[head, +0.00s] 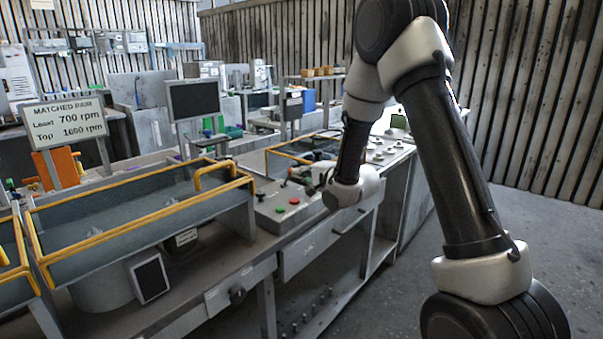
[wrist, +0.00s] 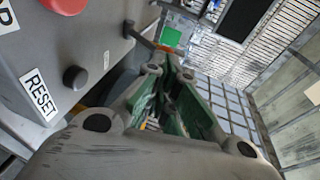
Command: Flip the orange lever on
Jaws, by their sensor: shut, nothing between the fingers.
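My gripper (head: 303,177) reaches over the grey control panel (head: 268,217) on the bench in the head view. In the wrist view the fingers of my gripper (wrist: 165,68) come together at the far end, shut and empty. A small orange piece (wrist: 164,47), probably the orange lever, shows just beyond the fingertips, by the panel's edge. The fingers partly cover it, so I cannot tell its position or whether it is touched.
The panel carries a red button (head: 294,201) and a green button (head: 280,210). The wrist view shows a dark knob (wrist: 75,77) beside a RESET label (wrist: 39,94). A yellow-railed tank (head: 130,215) stands left of the panel. Clear floor (head: 545,225) lies at right.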

